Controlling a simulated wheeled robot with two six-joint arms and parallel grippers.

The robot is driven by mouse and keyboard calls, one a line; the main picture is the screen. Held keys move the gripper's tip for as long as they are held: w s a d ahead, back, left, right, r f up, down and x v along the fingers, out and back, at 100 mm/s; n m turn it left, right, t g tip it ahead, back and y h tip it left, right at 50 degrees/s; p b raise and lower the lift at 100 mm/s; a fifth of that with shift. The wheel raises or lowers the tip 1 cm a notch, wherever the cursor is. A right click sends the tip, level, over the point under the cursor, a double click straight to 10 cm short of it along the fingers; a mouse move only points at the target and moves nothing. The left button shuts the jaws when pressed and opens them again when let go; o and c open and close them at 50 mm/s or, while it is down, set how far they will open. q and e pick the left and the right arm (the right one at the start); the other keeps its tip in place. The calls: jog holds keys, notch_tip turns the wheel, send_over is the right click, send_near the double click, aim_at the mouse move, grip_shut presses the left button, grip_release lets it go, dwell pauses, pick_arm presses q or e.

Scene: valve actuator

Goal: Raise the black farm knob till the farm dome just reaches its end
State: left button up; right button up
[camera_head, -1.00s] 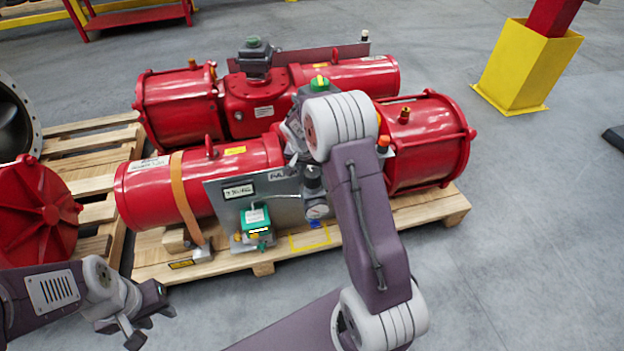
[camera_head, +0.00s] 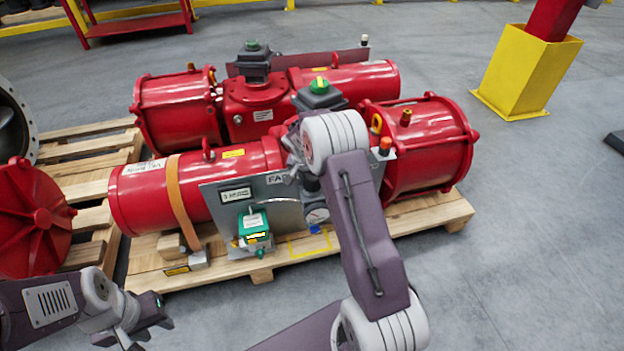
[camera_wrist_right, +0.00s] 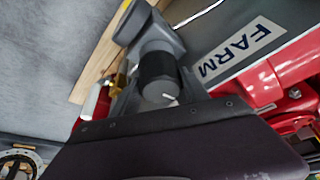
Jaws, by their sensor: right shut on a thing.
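The black knob (camera_wrist_right: 158,72) shows in the right wrist view beside a panel with the FARM label (camera_wrist_right: 242,47). My right gripper (camera_wrist_right: 160,65) is shut on the black knob; its grey jaws partly hide it. In the head view the right arm's white wrist joint covers most of this grip. The dome (camera_head: 319,84), green with a yellow mark, sits on a dark housing above the nearer red actuator, just behind the right wrist. My left gripper (camera_head: 148,334) is open and empty at the lower left, away from the panel.
The nearer red actuator (camera_head: 160,198) lies on a wooden pallet (camera_head: 225,270). A green box (camera_head: 254,226) and a gauge (camera_head: 317,215) sit by the panel. A second red actuator (camera_head: 180,110) stands behind.

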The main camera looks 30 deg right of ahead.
jog(key=shift+f+m, duration=0.15)
jog(key=shift+m, duration=0.25)
jog(key=o, duration=1.1)
pick_arm(q)
jog(key=shift+f, duration=0.45)
notch_tip(320, 180, up, 4)
jog(key=p, duration=0.4)
jog(key=shift+f, duration=0.1)
pick_arm(e)
jog(key=v, duration=0.9)
jog(key=shift+a, duration=0.15)
jog(key=shift+w, duration=0.1)
